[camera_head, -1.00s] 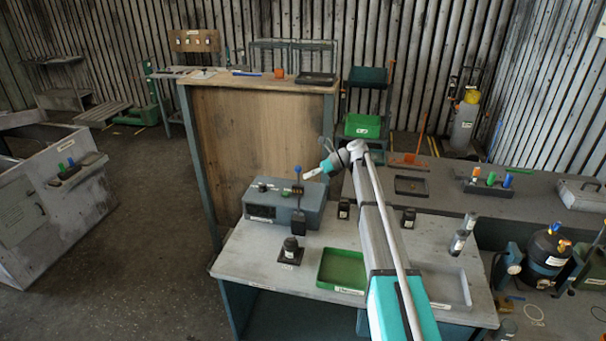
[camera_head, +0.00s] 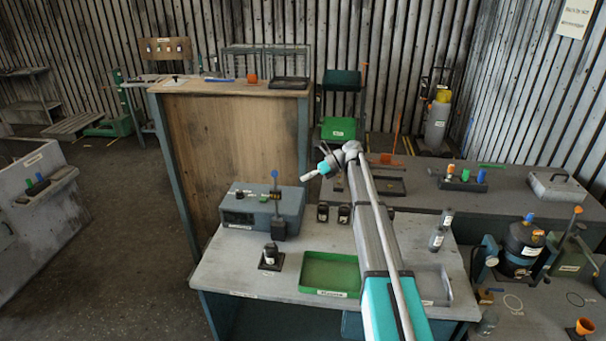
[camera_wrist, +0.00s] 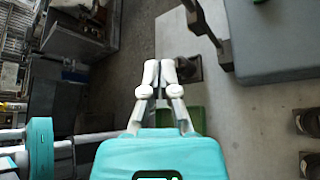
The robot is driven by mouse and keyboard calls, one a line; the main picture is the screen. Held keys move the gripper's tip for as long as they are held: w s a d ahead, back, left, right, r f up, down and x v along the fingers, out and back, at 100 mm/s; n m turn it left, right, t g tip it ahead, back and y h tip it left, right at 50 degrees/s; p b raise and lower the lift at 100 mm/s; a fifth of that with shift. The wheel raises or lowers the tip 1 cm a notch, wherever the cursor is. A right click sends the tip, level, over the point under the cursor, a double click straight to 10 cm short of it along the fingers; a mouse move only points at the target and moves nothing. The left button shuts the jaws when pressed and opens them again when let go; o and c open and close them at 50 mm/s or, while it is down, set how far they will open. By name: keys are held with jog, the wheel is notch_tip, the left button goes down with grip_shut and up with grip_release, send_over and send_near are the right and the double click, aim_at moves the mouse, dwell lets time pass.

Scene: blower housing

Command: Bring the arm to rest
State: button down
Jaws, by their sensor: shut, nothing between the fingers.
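My gripper (camera_head: 311,175) is raised above the grey workbench (camera_head: 225,272), in front of the wooden panel and to the right of the grey control box. In the wrist view my gripper (camera_wrist: 159,65) has its two white fingers close together with nothing between them. The control box (camera_head: 262,210) has a lever with a blue knob (camera_head: 275,174). A black part on a square base (camera_head: 270,257) stands on the bench below the box. A green tray (camera_head: 331,274) lies to its right.
Two dark cylinders (camera_head: 323,212) stand beside the control box. Grey cylinders (camera_head: 437,238) stand to the right of my arm. A longer counter (camera_head: 420,193) behind holds a tray, coloured-topped items and a case. A wooden panel (camera_head: 235,135) rises behind the box.

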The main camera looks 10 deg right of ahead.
jog(key=s+f+n+h+b, duration=0.2)
jog(key=s+f+n+h, duration=0.2)
jog(key=s+n, duration=0.4)
jog(key=s+d+f+n+h+b, duration=0.1)
jog(key=s+f+n+h, duration=0.3)
jog(key=s, duration=1.3)
jog(key=s+d+f+n+h+b, duration=0.1)
jog(key=s+f+n+h+b, duration=0.2)
jog(key=s+f+n, duration=0.6)
jog(key=s+n+h, duration=0.1)
jog(key=s+n, duration=0.2)
jog(key=n, duration=0.1)
jog(key=shift+s+f+t+h+b, duration=0.15)
jog(key=shift+s+t+h+b, duration=0.15)
jog(key=shift+h+b, duration=0.1)
